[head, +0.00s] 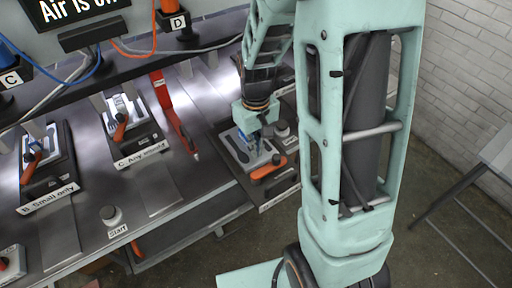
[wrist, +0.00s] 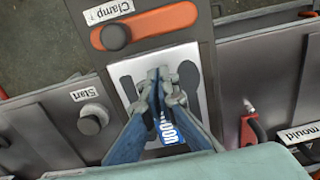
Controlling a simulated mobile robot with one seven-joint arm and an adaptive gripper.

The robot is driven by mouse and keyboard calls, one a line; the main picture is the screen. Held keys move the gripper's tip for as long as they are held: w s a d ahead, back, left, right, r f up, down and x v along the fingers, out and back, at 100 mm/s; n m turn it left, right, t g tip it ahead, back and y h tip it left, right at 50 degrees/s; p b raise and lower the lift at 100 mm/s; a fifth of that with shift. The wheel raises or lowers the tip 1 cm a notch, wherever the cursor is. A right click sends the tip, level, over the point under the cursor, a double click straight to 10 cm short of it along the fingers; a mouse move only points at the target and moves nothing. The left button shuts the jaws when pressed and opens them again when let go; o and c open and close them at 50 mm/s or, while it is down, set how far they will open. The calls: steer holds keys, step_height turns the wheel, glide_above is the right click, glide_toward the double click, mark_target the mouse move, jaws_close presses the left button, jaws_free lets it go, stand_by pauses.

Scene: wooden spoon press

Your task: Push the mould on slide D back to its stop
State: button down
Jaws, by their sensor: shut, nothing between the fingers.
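The mould (head: 236,150) is a pale plate with a dark spoon-shaped hollow. It lies on the dark slide (head: 223,131) at the right end of the bench; this slide's front label is too small to read. The mould also shows in the wrist view (wrist: 130,88), partly hidden behind my fingers. My gripper (head: 259,149) is shut and empty, with its blue fingers pointing down over the mould. In the wrist view my gripper (wrist: 160,76) has its tips together over the plate. I cannot tell whether they touch it.
An orange clamp lever (wrist: 150,27) with a black knob lies across the slide beyond the mould. A Start button (wrist: 93,118) stands beside the slide. Slides labelled C (head: 137,158) and B (head: 47,197) stand to the left. A red-handled bar (head: 172,112) lies between.

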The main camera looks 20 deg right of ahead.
mark_target(234, 139)
steer(key=w, duration=0.2)
steer(key=w+a, duration=0.1)
steer(key=w, duration=0.1)
steer(key=shift+w+a, duration=0.3)
steer(key=shift+w, duration=0.15)
steer(key=shift+r, duration=0.1)
